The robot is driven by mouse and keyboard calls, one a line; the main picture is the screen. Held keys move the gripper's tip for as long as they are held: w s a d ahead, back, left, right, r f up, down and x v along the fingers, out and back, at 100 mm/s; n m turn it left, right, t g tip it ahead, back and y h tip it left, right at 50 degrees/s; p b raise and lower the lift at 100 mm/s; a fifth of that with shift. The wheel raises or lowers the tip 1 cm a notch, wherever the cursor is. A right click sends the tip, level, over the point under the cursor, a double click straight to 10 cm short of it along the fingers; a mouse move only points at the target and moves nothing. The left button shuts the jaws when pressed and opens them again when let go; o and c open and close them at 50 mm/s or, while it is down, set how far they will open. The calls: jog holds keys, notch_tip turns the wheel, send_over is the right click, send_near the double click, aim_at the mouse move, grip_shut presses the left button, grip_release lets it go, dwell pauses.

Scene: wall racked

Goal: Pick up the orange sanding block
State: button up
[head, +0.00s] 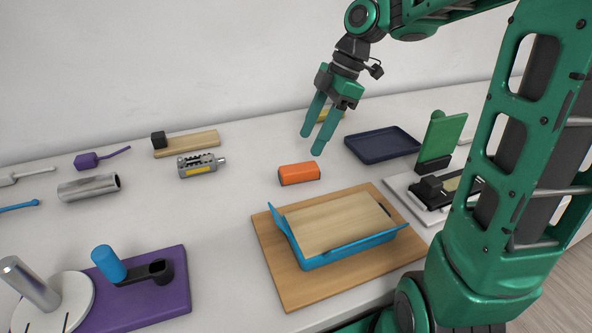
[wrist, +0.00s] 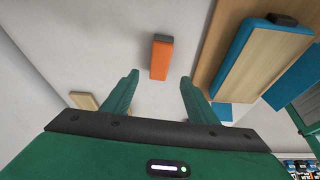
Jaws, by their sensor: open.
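The orange sanding block (head: 300,174) lies on the white bench, behind the wooden board and left of the dark tray. It has a grey underside edge and nothing touches it. My gripper (head: 317,143) is open and empty in the air above and just behind the block, fingers pointing down. In the wrist view the block (wrist: 161,57) shows whole, beyond the fingertips and between the lines of the two fingers (wrist: 160,84). The gap between the fingers is clear.
A wooden board (head: 290,291) carries a blue tray with a wooden lid in front of the block. A dark tray (head: 382,143) stands to the right, a metal device (head: 198,166) to the left. A yellowish item (head: 332,115) sits behind my gripper. Bare bench surrounds the block.

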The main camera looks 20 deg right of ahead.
aim_at(301, 167)
jog(key=shift+d+x, duration=0.15)
jog(key=shift+x, duration=1.9)
jog(key=shift+d+x, duration=0.15)
jog(key=shift+x, duration=1.9)
jog(key=shift+f, duration=0.35)
jog(key=c, duration=1.2)
